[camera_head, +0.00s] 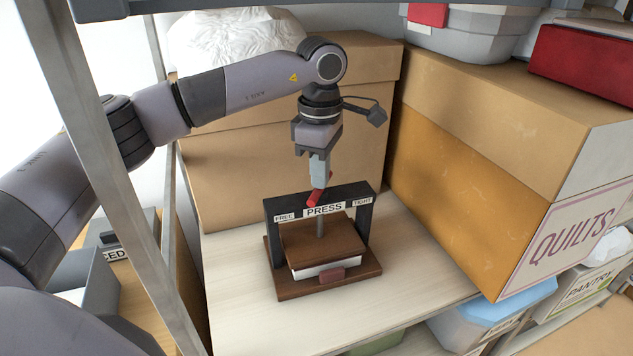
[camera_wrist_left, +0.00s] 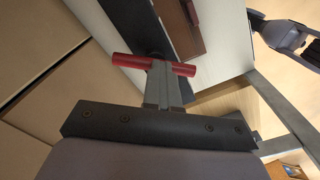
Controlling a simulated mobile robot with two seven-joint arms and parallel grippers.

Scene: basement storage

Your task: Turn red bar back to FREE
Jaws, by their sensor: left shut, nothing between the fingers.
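The press (camera_head: 323,278) stands on the pale shelf, with a brown base, a brown upper plate and a black arch. The arch carries FREE (camera_head: 284,217) at left, PRESS in the middle and a partly blurred label, apparently TIGHT, at right. A red bar (camera_head: 314,199) sits above the arch's middle, slanted in the head view. My left gripper (camera_head: 319,182) points down at the bar, its fingers shut with nothing between them. In the left wrist view the red bar (camera_wrist_left: 128,61) sticks out on both sides of the fingertips, close to or touching them. The fingers hide its middle.
A cardboard box (camera_head: 230,180) stands close behind the press, and the QUILTS box (camera_head: 480,170) stands to its right. A metal shelf post (camera_head: 110,170) rises at left near my left arm. Bare shelf (camera_head: 235,300) lies left of the press.

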